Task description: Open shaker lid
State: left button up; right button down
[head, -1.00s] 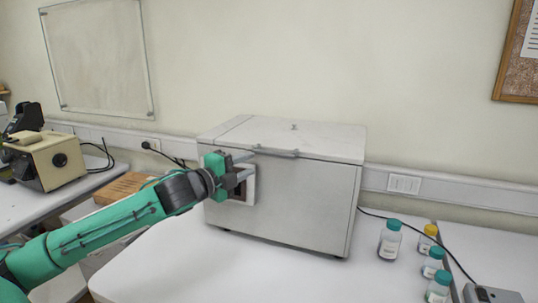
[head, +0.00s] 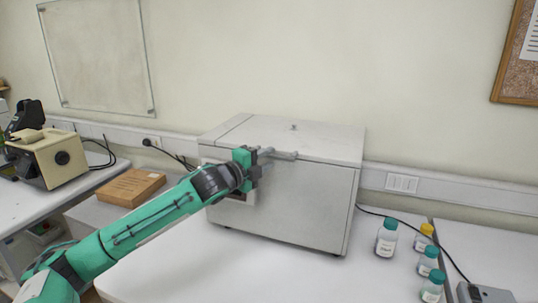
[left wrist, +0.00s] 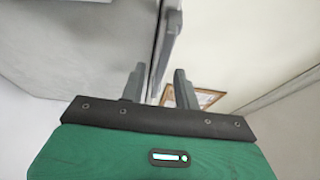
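The shaker (head: 300,205) is a large white-grey box on the white table. Its lid (head: 320,140) lies flat and closed on top, with a small knob on it. A grey handle bar (head: 287,155) runs along the lid's front edge. My left gripper (head: 266,154) is at the left part of this handle and hides some of it and part of the front panel. In the left wrist view, its two fingers (left wrist: 160,86) stand apart, with the handle bar (left wrist: 168,45) in line with the gap between them. I cannot tell whether they touch it. My right gripper is not in view.
Several bottles with teal and yellow caps (head: 386,238) stand right of the shaker. A small grey device (head: 484,294) with a cable is at the lower right. A beige machine (head: 48,158) and a wooden block (head: 130,187) are at the left. The table front is clear.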

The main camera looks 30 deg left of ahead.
pick_arm(q)
jog(key=shift+w+d, duration=0.15)
jog(key=shift+w, duration=0.4)
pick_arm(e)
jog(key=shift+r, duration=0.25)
pick_arm(q)
jog(key=shift+c, duration=0.4)
grip_shut()
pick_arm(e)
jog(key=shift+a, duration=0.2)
